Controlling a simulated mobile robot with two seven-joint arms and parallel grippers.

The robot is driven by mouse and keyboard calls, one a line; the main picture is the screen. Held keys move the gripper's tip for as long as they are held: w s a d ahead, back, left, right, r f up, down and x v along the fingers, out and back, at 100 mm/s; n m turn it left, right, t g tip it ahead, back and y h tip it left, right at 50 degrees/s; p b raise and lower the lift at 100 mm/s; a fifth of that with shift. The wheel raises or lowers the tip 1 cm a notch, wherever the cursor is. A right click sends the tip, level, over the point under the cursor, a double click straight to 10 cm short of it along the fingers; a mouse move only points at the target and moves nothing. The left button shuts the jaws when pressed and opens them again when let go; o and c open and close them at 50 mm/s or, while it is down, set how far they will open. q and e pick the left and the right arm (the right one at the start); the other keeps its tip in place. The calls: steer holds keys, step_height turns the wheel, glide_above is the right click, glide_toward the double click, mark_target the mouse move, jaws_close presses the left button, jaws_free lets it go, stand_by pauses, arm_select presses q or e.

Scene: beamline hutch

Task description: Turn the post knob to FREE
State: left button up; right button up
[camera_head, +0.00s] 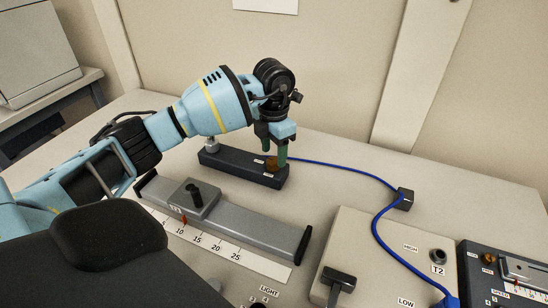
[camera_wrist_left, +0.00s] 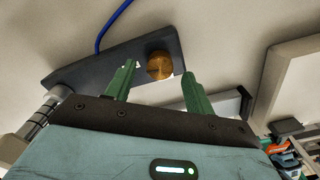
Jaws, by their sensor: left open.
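The post knob is a small brass-coloured round knob (camera_head: 271,164) at the right end of a dark base block (camera_head: 235,167). Small white labels lie beside it, too small to read. My left gripper (camera_head: 274,151) points down over that end, its green fingers open. In the left wrist view the knob (camera_wrist_left: 160,66) shows between and beyond the two fingertips (camera_wrist_left: 158,72), with visible space on both sides. I cannot tell how far down the fingers reach around it. My right gripper is not in view.
A silver post (camera_head: 211,144) stands at the block's left end. A grey rail with a slider (camera_head: 197,200) and a scale lies in front. A blue cable (camera_head: 345,168) runs right to a small black box (camera_head: 404,199). Control panels (camera_head: 375,255) fill the front right.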

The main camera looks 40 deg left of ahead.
mark_target(273, 164)
arm_select(q)
steer(key=shift+f, duration=1.35)
steer(key=shift+c, duration=0.3)
steer(key=c, duration=0.9)
